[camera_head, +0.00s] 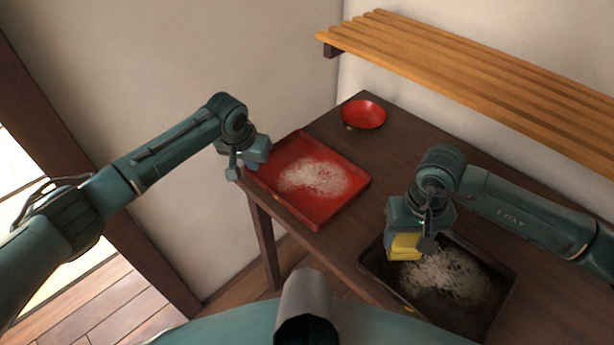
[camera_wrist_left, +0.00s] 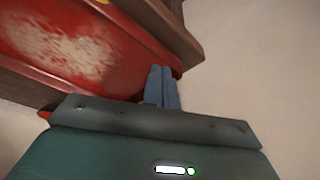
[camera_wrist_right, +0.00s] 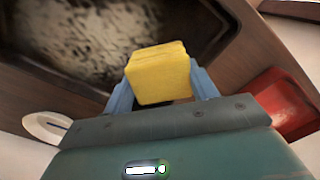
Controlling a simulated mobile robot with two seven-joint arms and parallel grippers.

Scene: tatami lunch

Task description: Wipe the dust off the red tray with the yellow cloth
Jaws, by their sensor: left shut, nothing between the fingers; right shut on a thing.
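The red tray (camera_head: 345,172) lies at the left part of the dark table with a pale dust patch (camera_head: 314,177) in its middle. It also shows in the left wrist view (camera_wrist_left: 30,68). My left gripper (camera_head: 238,170) is shut and empty at the tray's left edge; its blue fingers (camera_wrist_left: 162,88) are together. My right gripper (camera_head: 409,246) is shut on the folded yellow cloth (camera_head: 403,246), over the upper left part of a dark tray. The cloth shows between the fingers in the right wrist view (camera_wrist_right: 159,76). I cannot tell whether the cloth touches the dark tray.
The dark tray (camera_head: 497,276) at the right front also bears a pale dust patch (camera_head: 445,275). A red bowl (camera_head: 363,114) stands at the table's back left corner. A slatted wooden shelf (camera_head: 470,75) juts over the table's back. Bare tabletop (camera_head: 400,135) lies behind the trays.

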